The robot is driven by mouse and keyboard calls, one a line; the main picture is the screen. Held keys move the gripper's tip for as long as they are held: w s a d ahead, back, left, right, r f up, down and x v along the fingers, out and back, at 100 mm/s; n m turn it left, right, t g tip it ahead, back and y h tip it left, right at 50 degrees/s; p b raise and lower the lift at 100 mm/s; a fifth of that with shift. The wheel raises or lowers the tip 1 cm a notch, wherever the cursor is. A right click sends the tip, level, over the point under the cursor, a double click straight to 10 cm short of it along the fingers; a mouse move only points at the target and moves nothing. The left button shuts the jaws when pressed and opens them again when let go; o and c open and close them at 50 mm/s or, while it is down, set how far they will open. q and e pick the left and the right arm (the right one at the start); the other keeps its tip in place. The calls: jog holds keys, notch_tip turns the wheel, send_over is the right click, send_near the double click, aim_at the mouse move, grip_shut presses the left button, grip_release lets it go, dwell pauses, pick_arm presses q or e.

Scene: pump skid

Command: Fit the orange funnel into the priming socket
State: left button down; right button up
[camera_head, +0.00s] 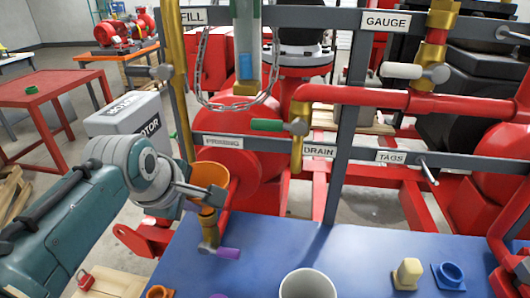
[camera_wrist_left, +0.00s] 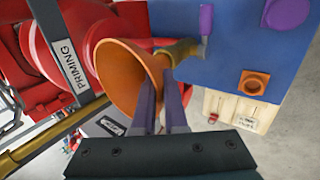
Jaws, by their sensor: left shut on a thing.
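The orange funnel (camera_head: 210,176) is upright, its wide mouth up, near the front left edge of the blue deck. My left gripper (camera_head: 198,194) is shut on it from the left. In the left wrist view the fingers (camera_wrist_left: 163,108) press against the side of the funnel's cone (camera_wrist_left: 118,72). A brass fitting (camera_head: 208,228) with a purple handle (camera_head: 229,253) stands directly below the funnel; it also shows in the left wrist view (camera_wrist_left: 184,48). The funnel's lower end meets the brass top in the picture; I cannot tell how deep it sits. My right gripper is not in view.
A grey rail with a PRIMING label (camera_head: 221,141) runs behind the funnel. A brass pipe (camera_head: 178,80) rises left of it.

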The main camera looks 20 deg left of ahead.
pick_arm(q)
jog(key=shift+f, duration=0.15)
jog(key=c, duration=0.9)
grip_release()
jog(key=p+v, duration=1)
jog(key=p, duration=0.2)
jog(key=shift+p, duration=0.4)
